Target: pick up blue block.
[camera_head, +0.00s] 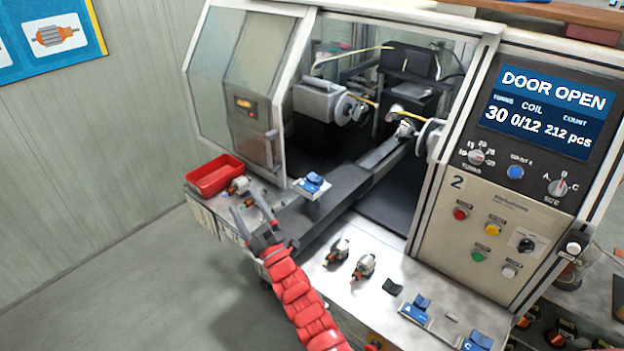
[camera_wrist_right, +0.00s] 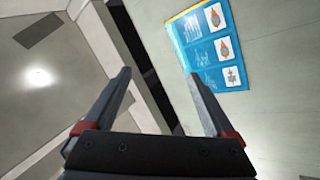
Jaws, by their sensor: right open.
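Several blue block-like pieces show in the head view, and I cannot tell which one the task names. One blue piece (camera_head: 312,183) sits on a small white plate at the machine's front opening. Another blue piece (camera_head: 418,308) lies on the front ledge, and a third, marked C (camera_head: 479,341), is at the bottom right. My right gripper (camera_head: 244,204) is open and empty over the left part of the ledge, left of the first blue piece and apart from it. The wrist view shows its two spread fingers (camera_wrist_right: 160,76) with nothing between them. My left gripper is not in view.
A red tray (camera_head: 215,176) and small armatures (camera_head: 240,186) are at the ledge's left end. More armatures (camera_head: 363,267) stand mid-ledge, near a dark piece (camera_head: 393,287). The winding machine's door is open; its control panel (camera_head: 500,220) rises at right.

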